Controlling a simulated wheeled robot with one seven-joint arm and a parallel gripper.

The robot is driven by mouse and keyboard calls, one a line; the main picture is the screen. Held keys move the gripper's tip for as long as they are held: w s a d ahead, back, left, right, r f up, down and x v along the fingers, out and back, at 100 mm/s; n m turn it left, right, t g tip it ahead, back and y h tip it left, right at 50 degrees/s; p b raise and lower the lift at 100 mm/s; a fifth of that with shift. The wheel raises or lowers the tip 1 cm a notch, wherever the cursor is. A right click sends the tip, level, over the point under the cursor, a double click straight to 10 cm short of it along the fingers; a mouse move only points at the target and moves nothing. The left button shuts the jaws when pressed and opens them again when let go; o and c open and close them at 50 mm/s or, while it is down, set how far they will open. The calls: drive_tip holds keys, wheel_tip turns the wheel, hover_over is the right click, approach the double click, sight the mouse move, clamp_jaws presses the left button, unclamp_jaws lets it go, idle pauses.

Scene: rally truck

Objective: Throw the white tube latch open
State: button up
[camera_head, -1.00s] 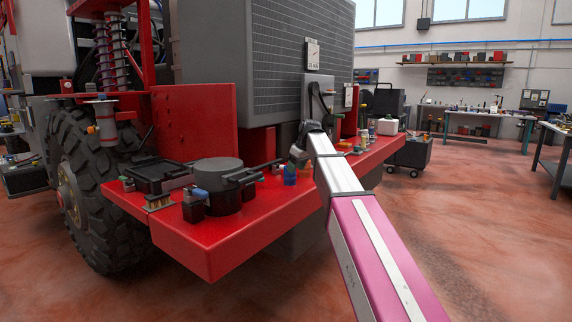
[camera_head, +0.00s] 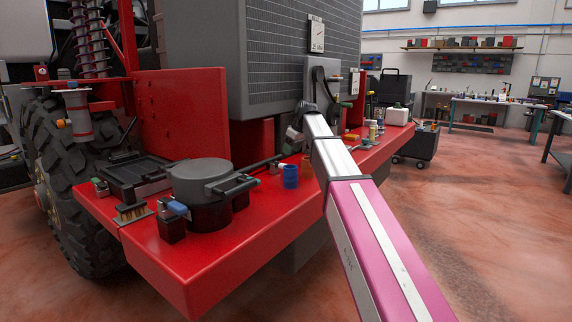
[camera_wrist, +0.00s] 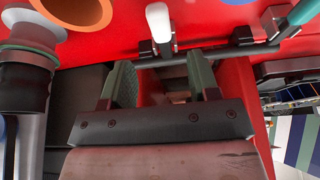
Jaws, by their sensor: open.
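The white latch lever (camera_wrist: 159,22) stands up from a black clamp block at the top middle of the wrist view. A dark tube (camera_wrist: 215,53) runs sideways beside it over the red surface. My gripper (camera_wrist: 160,72) is open, its two green-grey fingers apart and pointing toward the tube and latch. The lever is beyond the fingertips, roughly in line with the gap, and nothing shows held between them. In the head view, the arm's end is over the red bumper shelf (camera_head: 232,245), and I cannot make out the latch clearly there.
An orange ring-shaped rim (camera_wrist: 75,12) and a grey cylindrical part are close on the left in the wrist view. The truck's grille rises behind.

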sight(280, 165)
drive_tip(key=x, duration=0.8)
drive_tip(key=shift+f, duration=0.15)
clamp_jaws()
